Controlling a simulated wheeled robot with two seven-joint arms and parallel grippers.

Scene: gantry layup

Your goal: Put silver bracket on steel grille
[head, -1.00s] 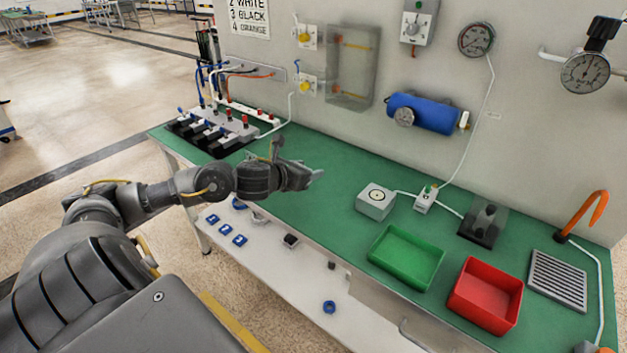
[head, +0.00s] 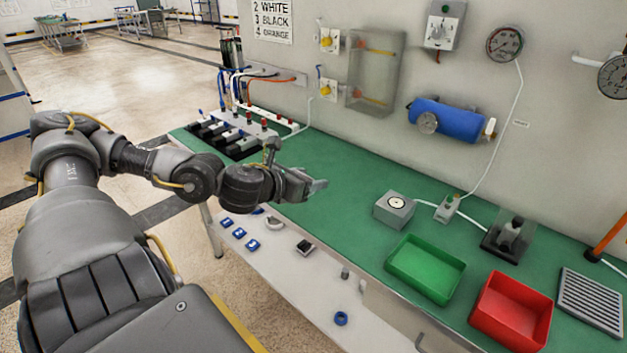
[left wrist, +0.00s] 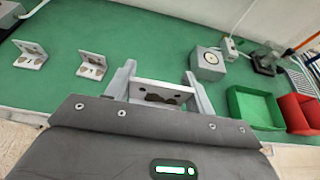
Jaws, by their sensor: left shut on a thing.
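My left gripper (head: 312,186) is over the green bench top, left of the green bin in the head view. In the left wrist view its two fingers (left wrist: 160,82) are shut on a silver bracket (left wrist: 160,87), a pale plate with dark openings. The bracket is hard to make out in the head view. The steel grille (head: 592,302) lies at the bench's right end, beyond the red bin and well away from the gripper. It also shows at the right of the left wrist view (left wrist: 300,82). My right gripper is not in view.
A green bin (head: 425,268) and a red bin (head: 510,312) stand between gripper and grille. Behind them are a grey box (head: 395,210) and a dark clear-shielded fixture (head: 510,238). An orange hose (head: 609,238) rises near the grille. Two more brackets (left wrist: 92,65) (left wrist: 31,55) lie on the bench.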

